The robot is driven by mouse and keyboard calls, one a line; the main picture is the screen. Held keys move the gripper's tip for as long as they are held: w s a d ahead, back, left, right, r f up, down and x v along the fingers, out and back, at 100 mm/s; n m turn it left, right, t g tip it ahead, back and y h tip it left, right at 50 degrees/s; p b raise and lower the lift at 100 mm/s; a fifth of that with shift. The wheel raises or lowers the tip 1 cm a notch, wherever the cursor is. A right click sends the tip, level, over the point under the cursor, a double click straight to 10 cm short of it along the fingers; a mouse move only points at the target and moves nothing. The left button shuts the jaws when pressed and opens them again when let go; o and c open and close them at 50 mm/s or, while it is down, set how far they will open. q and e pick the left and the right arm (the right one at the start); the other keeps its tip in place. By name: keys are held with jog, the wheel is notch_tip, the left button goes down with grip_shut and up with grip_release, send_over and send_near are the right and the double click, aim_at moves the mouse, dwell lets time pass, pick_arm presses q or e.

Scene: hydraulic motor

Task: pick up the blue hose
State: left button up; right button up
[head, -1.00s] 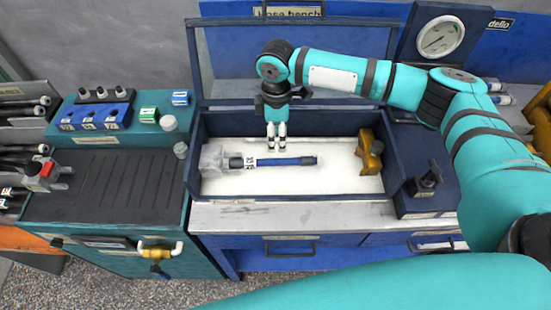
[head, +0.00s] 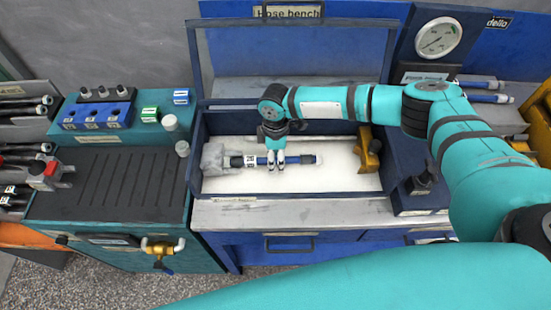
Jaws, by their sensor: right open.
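The blue hose (head: 293,160) lies flat and crosswise in the white-floored bay of the hose bench. It has dark end sleeves and a white label near its left end. Its left end meets a grey clamp block (head: 214,158). My right gripper (head: 275,166) points down over the middle of the hose, with its pale fingertips open and overlapping the hose in the picture. I cannot tell whether the fingers touch it. My left gripper is not in view.
A yellow fixture (head: 368,155) stands at the bay's right end. The bay's dark walls and raised clear cover (head: 290,60) surround the hose. A teal bench (head: 105,195) with small blocks stands left, and a gauge (head: 438,37) stands at back right.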

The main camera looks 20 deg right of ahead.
grip_shut()
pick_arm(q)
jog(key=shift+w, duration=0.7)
pick_arm(e)
jog(key=shift+w+r, duration=0.1)
